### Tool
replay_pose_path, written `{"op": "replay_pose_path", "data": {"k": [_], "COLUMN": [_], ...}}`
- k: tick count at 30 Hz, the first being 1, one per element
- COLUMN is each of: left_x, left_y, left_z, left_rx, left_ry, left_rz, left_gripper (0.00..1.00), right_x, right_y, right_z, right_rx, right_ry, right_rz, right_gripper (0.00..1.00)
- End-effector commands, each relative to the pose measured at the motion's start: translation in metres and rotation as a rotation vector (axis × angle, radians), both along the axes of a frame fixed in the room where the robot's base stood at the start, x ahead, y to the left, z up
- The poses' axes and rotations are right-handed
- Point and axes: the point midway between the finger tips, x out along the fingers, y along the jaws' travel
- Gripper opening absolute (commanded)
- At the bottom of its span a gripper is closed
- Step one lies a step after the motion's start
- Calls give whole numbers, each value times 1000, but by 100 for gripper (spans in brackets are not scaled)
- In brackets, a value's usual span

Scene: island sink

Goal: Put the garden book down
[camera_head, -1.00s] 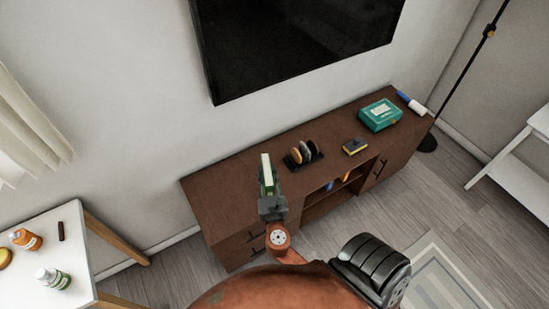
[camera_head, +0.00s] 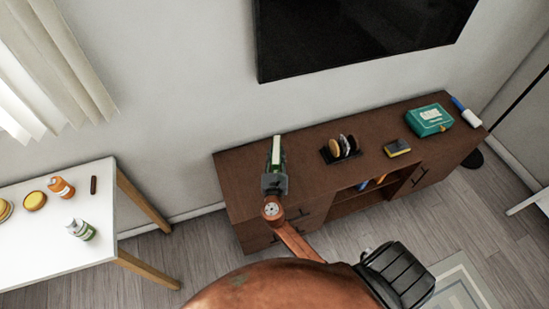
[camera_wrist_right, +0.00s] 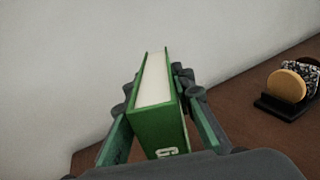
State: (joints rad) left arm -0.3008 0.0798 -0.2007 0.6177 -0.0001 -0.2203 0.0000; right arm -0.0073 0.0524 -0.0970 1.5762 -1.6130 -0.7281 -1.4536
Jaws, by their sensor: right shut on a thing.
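The garden book is green with pale pages (camera_head: 276,152). My right gripper (camera_head: 274,177) is shut on it. In the right wrist view the book (camera_wrist_right: 158,112) stands upright on edge between the two fingers (camera_wrist_right: 160,105), its page edges facing up and its spine with white lettering toward the camera. In the head view the book is over the left part of the brown cabinet top (camera_head: 240,172). I cannot tell whether it touches the cabinet. My left gripper is not in view.
On the cabinet, right of the book, are a dark rack with round discs (camera_head: 340,149), a small yellow and dark block (camera_head: 397,148), a teal box (camera_head: 429,120) and a blue and white roll (camera_head: 466,112). A white table (camera_head: 60,225) with bottles stands left. A black screen (camera_head: 360,35) hangs above.

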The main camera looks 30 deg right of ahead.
Motion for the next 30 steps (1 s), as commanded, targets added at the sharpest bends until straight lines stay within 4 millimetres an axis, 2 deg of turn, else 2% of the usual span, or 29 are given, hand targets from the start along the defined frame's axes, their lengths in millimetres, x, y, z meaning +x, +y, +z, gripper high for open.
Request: {"op": "replay_pose_path", "data": {"k": [2,6,8,20,21,27,30], "left_x": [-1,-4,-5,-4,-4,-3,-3], "left_y": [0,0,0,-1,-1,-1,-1], "left_z": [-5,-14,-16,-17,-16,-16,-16], "left_rx": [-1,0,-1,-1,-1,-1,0], "left_ry": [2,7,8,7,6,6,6], "left_rz": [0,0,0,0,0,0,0], "left_gripper": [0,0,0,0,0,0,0], "right_x": [7,6,6,6,5,5,5], "right_y": [1,1,1,1,1,1,1], "right_z": [-7,-30,-36,-39,-39,-39,-39], "right_rx": [-1,-3,-3,-2,0,0,0], "right_ry": [-3,1,0,-2,0,0,0], "right_rz": [1,1,1,1,1,1,0], "right_gripper": [0,0,0,0,25,39,40]}}
